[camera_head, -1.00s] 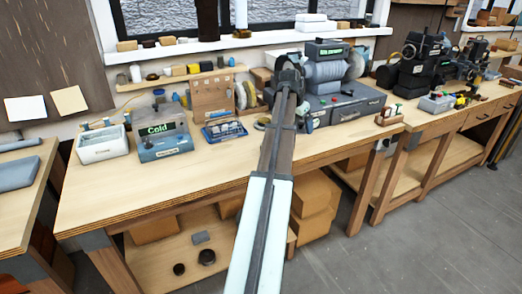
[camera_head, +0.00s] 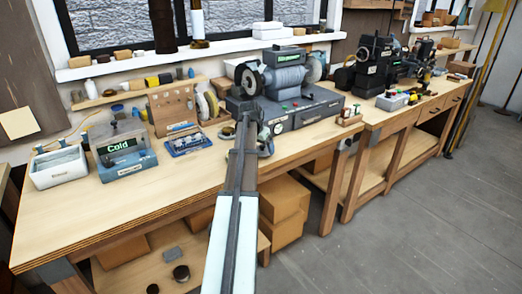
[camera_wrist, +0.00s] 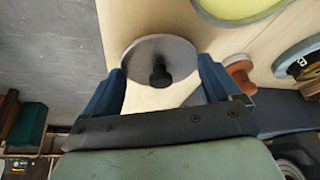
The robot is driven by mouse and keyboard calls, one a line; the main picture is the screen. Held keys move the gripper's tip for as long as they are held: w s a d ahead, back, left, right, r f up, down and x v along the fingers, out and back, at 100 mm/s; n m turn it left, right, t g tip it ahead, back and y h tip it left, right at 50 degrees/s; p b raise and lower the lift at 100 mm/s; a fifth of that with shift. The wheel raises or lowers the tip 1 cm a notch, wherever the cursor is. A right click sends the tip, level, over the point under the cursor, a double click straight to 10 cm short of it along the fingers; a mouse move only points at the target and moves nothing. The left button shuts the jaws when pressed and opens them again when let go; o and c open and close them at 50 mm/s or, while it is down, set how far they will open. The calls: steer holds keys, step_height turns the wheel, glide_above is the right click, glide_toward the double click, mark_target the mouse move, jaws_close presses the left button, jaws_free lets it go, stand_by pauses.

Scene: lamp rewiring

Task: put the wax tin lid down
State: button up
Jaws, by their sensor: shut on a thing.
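The wax tin lid (camera_wrist: 140,58) is a round grey disc with a black knob in the middle. It shows in the wrist view between the two blue fingers of my gripper (camera_wrist: 161,67), which is shut on its edges. Pale wood lies beyond the lid, and I cannot tell how far below it is. In the head view my gripper (camera_head: 264,145) is over the front part of the workbench (camera_head: 110,205), in front of the grinder. The lid cannot be made out there. An open round tin with yellow content (camera_wrist: 240,5), perhaps the wax tin, is at the wrist view's top.
The grinder (camera_head: 288,78) stands on a dark base behind my gripper. A red-brown knob-shaped thing (camera_wrist: 238,70) and a dark-rimmed disc (camera_wrist: 290,62) are right of the lid. The "Cold" box (camera_head: 125,158) and a white bin (camera_head: 60,168) stand left. The front left bench top is clear.

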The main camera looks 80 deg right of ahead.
steer(key=shift+f, duration=0.8)
steer(key=shift+f, duration=0.15)
steer(key=o, duration=0.7)
steer(key=v, duration=1.2)
